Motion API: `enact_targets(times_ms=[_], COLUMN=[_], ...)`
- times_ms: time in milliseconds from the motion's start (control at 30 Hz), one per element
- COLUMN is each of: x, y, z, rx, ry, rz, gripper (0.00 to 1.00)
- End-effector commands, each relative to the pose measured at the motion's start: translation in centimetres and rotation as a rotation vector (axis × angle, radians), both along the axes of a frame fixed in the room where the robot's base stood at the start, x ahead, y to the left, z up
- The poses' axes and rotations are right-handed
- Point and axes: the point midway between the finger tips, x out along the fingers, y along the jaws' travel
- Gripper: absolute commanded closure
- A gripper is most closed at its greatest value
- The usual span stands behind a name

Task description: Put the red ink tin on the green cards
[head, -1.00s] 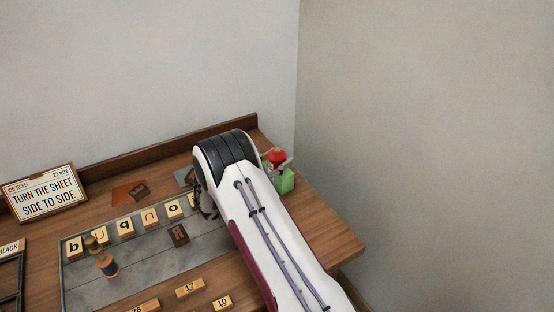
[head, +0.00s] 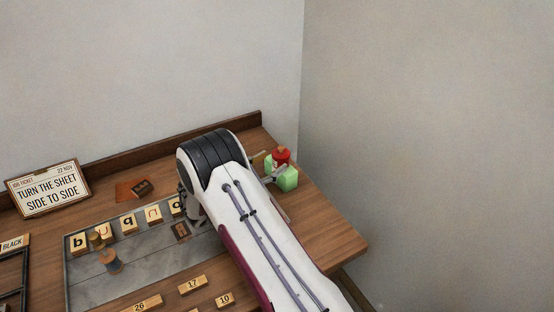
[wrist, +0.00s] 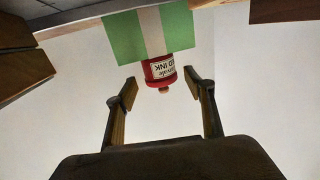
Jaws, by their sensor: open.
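The red ink tin (head: 281,157) sits on top of the green cards (head: 288,180) at the right end of the table. The wrist view shows the tin (wrist: 160,72) upside down, with a label reading "RED INK", against the green cards (wrist: 125,38), which have a pale band around them. My gripper (wrist: 165,88) is open, its two fingers apart on either side of the tin's knob end, with gaps showing between the fingers and the tin. In the head view my arm hides most of the gripper; only grey finger parts show beside the cards.
A grey slab (head: 90,285) with letter blocks, a spool and a dark block lies to the left. Numbered blocks (head: 192,285) lie in front. A job ticket sign (head: 48,190) stands at the back left. The table's right edge is near the cards.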

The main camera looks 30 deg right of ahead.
Motion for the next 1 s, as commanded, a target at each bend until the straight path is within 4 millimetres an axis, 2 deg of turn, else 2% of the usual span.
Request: enact_targets(times_ms=[200, 433, 600, 1000], x=[-1.0, -1.7, -2.0, -2.0], y=[3.4, 5.7, 6.4, 6.5], z=[0.2, 0.3, 0.3, 0.3], rx=[0.0, 0.001, 0.0, 0.0], ry=[0.001, 0.0, 0.0, 0.0], rz=[0.003, 0.001, 0.0, 0.0], gripper=[0.47, 0.47, 0.47, 0.47])
